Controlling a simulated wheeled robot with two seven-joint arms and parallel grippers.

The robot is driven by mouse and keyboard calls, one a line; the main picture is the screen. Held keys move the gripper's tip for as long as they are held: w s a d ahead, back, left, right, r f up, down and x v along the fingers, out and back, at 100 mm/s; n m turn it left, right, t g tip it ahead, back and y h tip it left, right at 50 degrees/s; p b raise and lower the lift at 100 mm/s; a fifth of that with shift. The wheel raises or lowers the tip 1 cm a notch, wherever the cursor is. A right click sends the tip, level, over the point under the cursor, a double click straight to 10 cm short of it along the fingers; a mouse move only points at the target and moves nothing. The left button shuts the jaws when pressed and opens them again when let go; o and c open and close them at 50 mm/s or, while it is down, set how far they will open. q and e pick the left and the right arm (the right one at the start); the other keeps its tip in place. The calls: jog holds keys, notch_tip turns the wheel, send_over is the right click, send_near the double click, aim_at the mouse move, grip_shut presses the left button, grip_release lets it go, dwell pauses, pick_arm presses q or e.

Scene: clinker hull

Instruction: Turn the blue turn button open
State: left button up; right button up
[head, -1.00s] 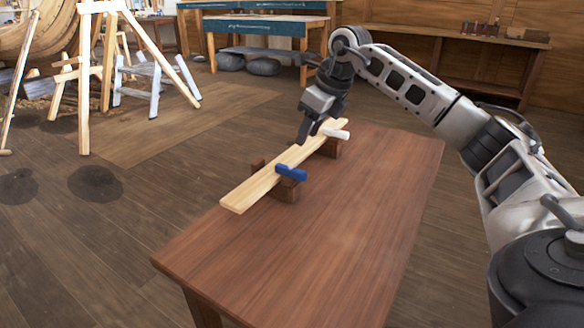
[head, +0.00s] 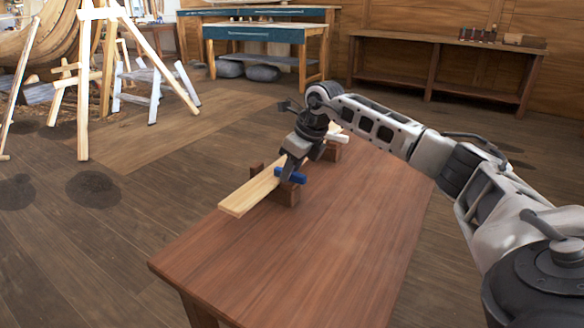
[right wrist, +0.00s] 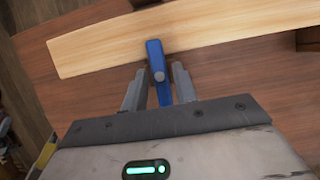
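The blue turn button (head: 291,176) is a short bar on a brown block at the near part of a pale plank. In the right wrist view the bar (right wrist: 154,53) has one end over the plank's edge and the other pointing toward my gripper, with a grey round pivot. The pale plank (head: 243,197) lies across two brown blocks. My right gripper (head: 288,173) is down at the blue button. In the wrist view its two fingers (right wrist: 160,78) stand apart, one each side of the bar, with little clearance; contact cannot be told. My left gripper is out of view.
A white turn button (head: 338,138) sits at the plank's far block (head: 331,153), partly behind my gripper. The brown table (head: 300,250) is clear in front and to the right. Workbenches and trestles stand well beyond it.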

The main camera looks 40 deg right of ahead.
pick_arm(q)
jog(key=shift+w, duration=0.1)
pick_arm(e)
grip_shut()
